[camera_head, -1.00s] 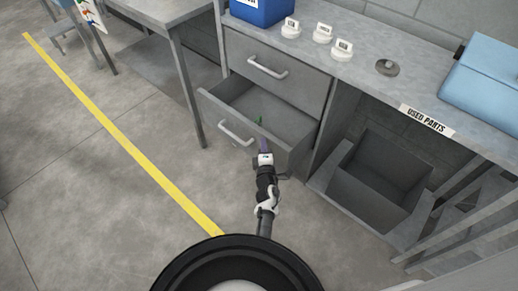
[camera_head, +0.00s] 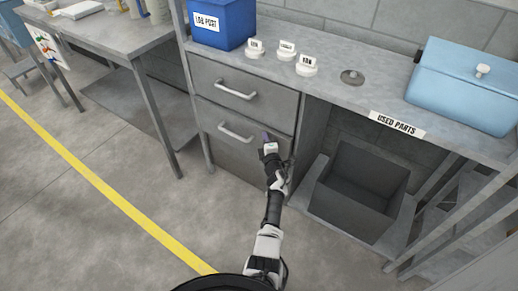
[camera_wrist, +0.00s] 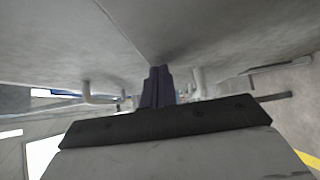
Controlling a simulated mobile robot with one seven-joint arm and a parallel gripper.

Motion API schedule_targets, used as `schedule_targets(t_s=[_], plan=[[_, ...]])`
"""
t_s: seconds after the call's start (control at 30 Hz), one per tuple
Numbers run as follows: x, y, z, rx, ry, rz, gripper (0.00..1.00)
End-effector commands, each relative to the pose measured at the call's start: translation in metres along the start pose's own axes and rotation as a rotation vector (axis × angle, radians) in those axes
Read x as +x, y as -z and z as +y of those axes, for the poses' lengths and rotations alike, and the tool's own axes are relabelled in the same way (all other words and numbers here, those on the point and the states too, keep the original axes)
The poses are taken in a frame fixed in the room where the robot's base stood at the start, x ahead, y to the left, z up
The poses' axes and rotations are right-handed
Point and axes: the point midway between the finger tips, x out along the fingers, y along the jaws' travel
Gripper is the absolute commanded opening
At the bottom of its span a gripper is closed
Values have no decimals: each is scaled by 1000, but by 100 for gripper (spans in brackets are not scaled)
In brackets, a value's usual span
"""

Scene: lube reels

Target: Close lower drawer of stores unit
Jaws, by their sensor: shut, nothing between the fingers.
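The stores unit's lower drawer (camera_head: 225,150) shows in the head view with its front about flush with the cabinet, below the upper drawer (camera_head: 222,78), which is shut. The lower drawer's bar handle (camera_head: 236,132) is to the left of my gripper. My gripper (camera_head: 266,138) is shut and empty, its fingertips at the right part of the lower drawer's front. In the wrist view the dark shut fingers (camera_wrist: 157,88) point at a grey surface, close to or touching it; I cannot tell which. Two light handles show on either side of the fingers.
A grey open bin (camera_head: 360,190) stands under the bench to the right, below the "USED PARTS" label (camera_head: 397,124). A blue box (camera_head: 222,22), white tags and a light blue case (camera_head: 466,85) are on the worktop. A table (camera_head: 110,40) stands left. The floor in front is clear.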

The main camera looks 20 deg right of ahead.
Motion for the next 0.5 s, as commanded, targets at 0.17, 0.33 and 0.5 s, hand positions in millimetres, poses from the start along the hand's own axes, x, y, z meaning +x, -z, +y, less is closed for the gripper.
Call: schedule_targets(t_s=[0.17, 0.33, 0.5], plan=[[12, -12, -1, 0, 0, -1, 0], [16, -17, -1, 1, 1, -2, 0], [18, -19, 2, 0, -1, -4, 0]])
